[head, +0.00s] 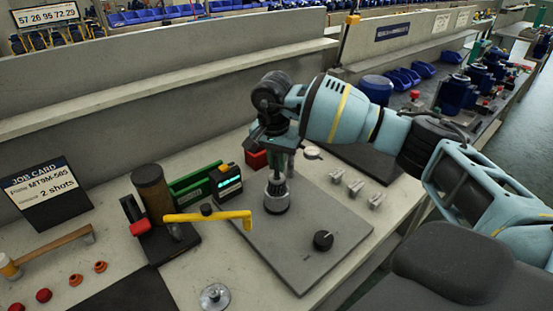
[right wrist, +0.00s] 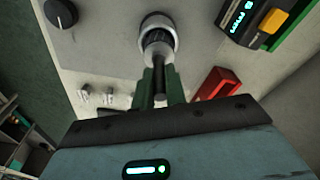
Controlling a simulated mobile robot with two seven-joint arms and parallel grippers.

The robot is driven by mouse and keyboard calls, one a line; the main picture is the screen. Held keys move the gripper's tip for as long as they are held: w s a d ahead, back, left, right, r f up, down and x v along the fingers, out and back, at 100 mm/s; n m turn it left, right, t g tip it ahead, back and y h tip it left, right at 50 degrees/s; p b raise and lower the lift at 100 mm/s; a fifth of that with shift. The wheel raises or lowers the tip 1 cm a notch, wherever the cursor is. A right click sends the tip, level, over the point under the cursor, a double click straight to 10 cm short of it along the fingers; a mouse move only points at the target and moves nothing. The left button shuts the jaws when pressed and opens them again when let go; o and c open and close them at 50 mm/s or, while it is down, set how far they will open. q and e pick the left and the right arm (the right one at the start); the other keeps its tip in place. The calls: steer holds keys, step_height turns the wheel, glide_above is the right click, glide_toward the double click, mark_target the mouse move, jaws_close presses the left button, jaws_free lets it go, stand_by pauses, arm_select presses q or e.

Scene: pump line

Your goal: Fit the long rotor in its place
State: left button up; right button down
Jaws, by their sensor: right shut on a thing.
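My right gripper (head: 277,172) points down over the grey plate (head: 318,262) and is shut on the dark shaft of a rotor. In the right wrist view its green fingers (right wrist: 161,86) stand on either side of this shaft (right wrist: 158,70). The shaft's far end meets a round metal housing (right wrist: 158,28) on the plate. The housing also shows in the head view (head: 277,203), directly below the gripper. The rotor looks upright and in line with the housing; I cannot tell how deep it sits. My left gripper is not in view.
A yellow arm (head: 200,217) reaches over the plate's left edge, close to the housing. A black knob (head: 323,240) stands on the plate. Several grey fittings (head: 355,187) lie to the right. A lit display unit (head: 228,181) and a red box (head: 255,160) stand behind.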

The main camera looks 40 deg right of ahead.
steer(key=shift+f, duration=0.1)
steer(key=c, duration=1.1)
jaws_free()
steer(key=shift+f, duration=0.1)
steer(key=shift+r+p, duration=0.95)
steer(key=shift+r, duration=1.7)
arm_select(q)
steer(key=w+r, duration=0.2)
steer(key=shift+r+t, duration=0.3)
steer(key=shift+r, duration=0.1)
arm_select(e)
steer(key=shift+f, duration=0.1)
